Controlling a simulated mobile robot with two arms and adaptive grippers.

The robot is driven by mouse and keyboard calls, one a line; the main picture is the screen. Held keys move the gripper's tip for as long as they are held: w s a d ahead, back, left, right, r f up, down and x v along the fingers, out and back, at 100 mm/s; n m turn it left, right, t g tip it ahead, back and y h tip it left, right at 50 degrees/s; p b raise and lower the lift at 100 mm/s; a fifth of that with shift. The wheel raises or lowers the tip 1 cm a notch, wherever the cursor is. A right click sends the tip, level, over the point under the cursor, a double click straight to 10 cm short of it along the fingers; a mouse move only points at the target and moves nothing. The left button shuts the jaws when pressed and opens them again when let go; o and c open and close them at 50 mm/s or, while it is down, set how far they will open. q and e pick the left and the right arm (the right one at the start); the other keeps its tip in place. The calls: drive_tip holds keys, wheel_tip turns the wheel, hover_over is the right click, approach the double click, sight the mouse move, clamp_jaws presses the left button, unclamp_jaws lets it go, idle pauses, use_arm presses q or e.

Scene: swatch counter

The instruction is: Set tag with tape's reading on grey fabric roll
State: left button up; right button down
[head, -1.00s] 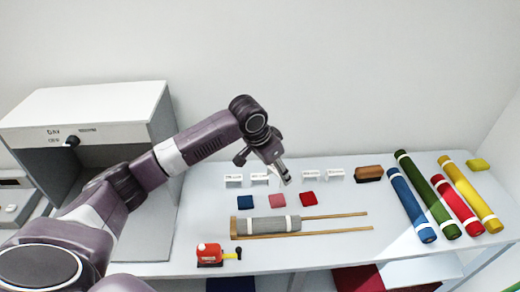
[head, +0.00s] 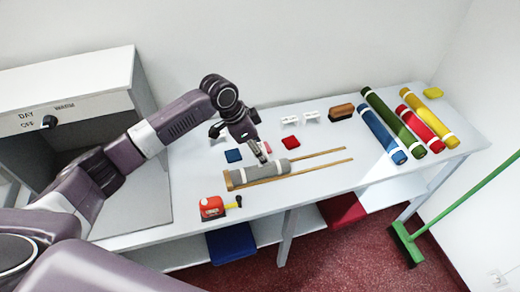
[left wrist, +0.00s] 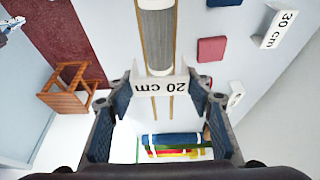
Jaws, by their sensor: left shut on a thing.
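My left gripper (head: 264,158) is shut on a white tag (left wrist: 162,86) that reads "20 cm" in the left wrist view. The grey fabric roll (head: 268,171) with white bands lies in a wooden rack (head: 319,157). It also shows in the left wrist view (left wrist: 158,40), just beyond the tag. My right gripper is not in view.
Other white tags stand at the back (head: 290,121), one reading "30 cm" (left wrist: 281,28). A brush (head: 341,112) and several coloured rolls (head: 380,134) are at right. A green broom (head: 408,243) leans beyond the counter.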

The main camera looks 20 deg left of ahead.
use_arm(q)
drive_tip(key=shift+s+a+f+b, duration=0.1)
drive_tip(key=shift+f+b, duration=0.5)
drive_tip(key=shift+f, duration=0.15)
wheel_tip(320, 180, down, 2)
drive_tip(key=shift+f+b, duration=0.15)
drive_tip(key=shift+b, duration=1)
drive_tip(key=shift+f, duration=0.75)
drive_tip(key=shift+f+b, duration=0.45)
drive_tip(key=shift+f, duration=0.85)
drive_tip(key=o, duration=0.9)
